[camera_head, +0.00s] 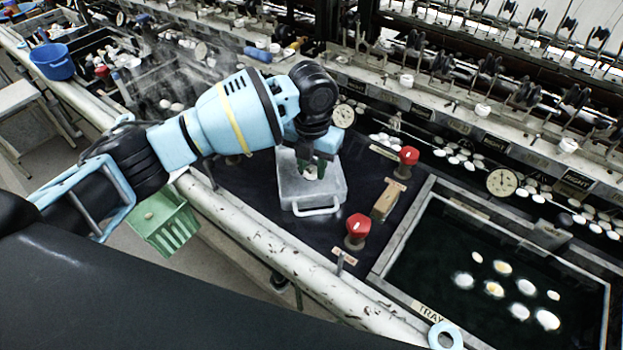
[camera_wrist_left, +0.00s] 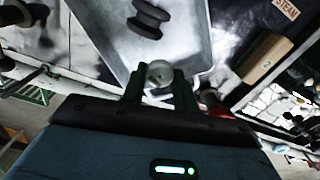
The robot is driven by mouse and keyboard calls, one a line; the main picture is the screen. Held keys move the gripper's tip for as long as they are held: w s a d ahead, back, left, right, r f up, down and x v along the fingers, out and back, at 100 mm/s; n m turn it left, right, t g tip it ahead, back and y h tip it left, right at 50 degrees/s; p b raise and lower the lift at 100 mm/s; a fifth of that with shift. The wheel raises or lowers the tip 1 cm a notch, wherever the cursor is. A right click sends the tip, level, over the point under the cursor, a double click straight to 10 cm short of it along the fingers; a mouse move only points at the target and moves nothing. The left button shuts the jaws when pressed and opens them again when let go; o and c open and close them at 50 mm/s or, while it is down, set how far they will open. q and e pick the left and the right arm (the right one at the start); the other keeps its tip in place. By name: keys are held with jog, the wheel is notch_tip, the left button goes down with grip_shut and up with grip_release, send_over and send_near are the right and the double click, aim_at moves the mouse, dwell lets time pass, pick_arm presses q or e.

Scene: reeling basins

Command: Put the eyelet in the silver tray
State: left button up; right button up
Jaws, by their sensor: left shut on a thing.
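My left gripper (camera_head: 311,165) reaches down over the silver tray (camera_head: 328,190), a shallow metal tray with a handle on its near side. In the left wrist view the two dark green fingers (camera_wrist_left: 159,84) are shut on the eyelet (camera_wrist_left: 159,73), a small pale round piece. The eyelet is over the silver tray (camera_wrist_left: 105,38) in that view; its height above the tray floor is hard to tell. A dark spool-shaped piece (camera_wrist_left: 148,18) lies in the tray. My right gripper does not show.
Two red knobs (camera_head: 359,226) (camera_head: 408,156) and a wooden block (camera_head: 386,200) stand right of the tray. A dark water basin (camera_head: 430,262) with several cocoons lies further right. Reeling machinery lines the back.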

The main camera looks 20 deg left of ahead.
pick_arm(q)
jog(key=shift+f, duration=2.75)
jog(key=shift+f, duration=0.2)
jog(key=o, duration=1)
jog(key=shift+o, duration=0.2)
jog(key=shift+r, duration=0.1)
